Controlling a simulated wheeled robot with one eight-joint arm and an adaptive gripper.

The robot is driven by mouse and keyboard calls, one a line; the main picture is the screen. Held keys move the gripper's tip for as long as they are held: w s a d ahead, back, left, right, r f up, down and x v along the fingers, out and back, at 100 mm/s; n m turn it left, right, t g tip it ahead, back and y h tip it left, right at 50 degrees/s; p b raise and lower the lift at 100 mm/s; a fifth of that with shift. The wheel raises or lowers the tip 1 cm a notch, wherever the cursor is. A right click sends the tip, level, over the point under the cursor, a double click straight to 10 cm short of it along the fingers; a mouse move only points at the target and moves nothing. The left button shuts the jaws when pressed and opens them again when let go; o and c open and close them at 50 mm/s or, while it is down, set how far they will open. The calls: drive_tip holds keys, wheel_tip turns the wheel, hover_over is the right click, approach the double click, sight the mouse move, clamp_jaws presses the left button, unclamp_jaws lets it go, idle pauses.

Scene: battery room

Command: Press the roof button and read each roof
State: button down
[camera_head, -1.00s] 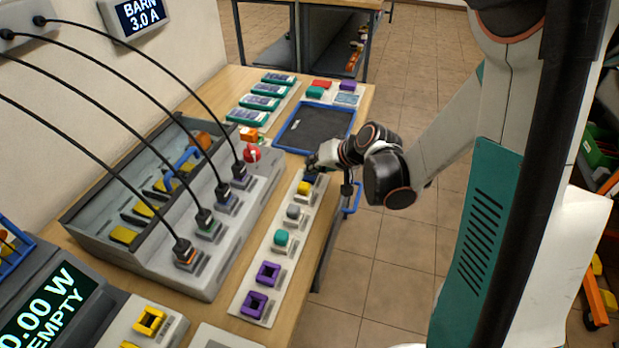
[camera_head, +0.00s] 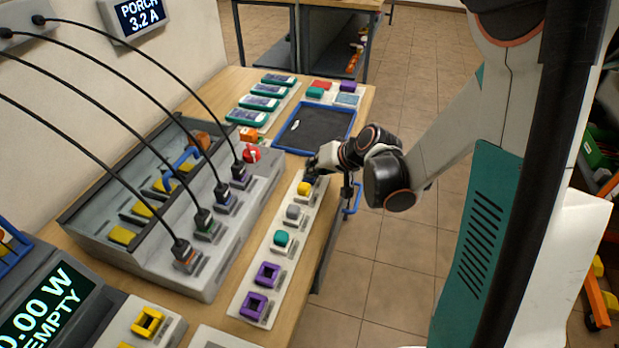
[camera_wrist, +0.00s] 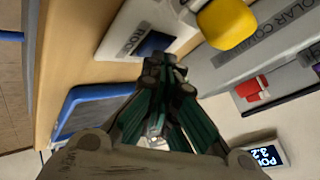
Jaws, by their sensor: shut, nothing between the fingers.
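A dark blue button (camera_wrist: 155,43) sits on a white plate beside a partly hidden label that seems to begin "ROO", in the wrist view. My gripper (camera_wrist: 165,62) is shut and empty, its fingertips at the button's near edge; whether they press it I cannot tell. In the head view my gripper (camera_head: 313,168) is over the far end of the button strip (camera_head: 258,295) and mostly hides the blue button. The wall display (camera_head: 140,15) reads "PORCH 3.2 A"; it also shows partly in the wrist view (camera_wrist: 265,156).
A yellow button (camera_head: 304,188) is close to my gripper, with grey, teal and purple ones nearer. A console (camera_head: 200,285) with several black cables stands left. A blue-rimmed tray (camera_head: 281,146) lies beyond. A lower-left display (camera_head: 50,312) reads "0.00 W EMPTY".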

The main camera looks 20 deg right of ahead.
drive_tip(key=shift+r, duration=0.2)
drive_tip(key=shift+r+p, duration=0.55)
drive_tip(key=shift+r, duration=0.05)
drive_tip(key=shift+r, duration=0.1)
drive_tip(key=shift+r+p, duration=1.85)
drive_tip(key=shift+r, duration=0.55)
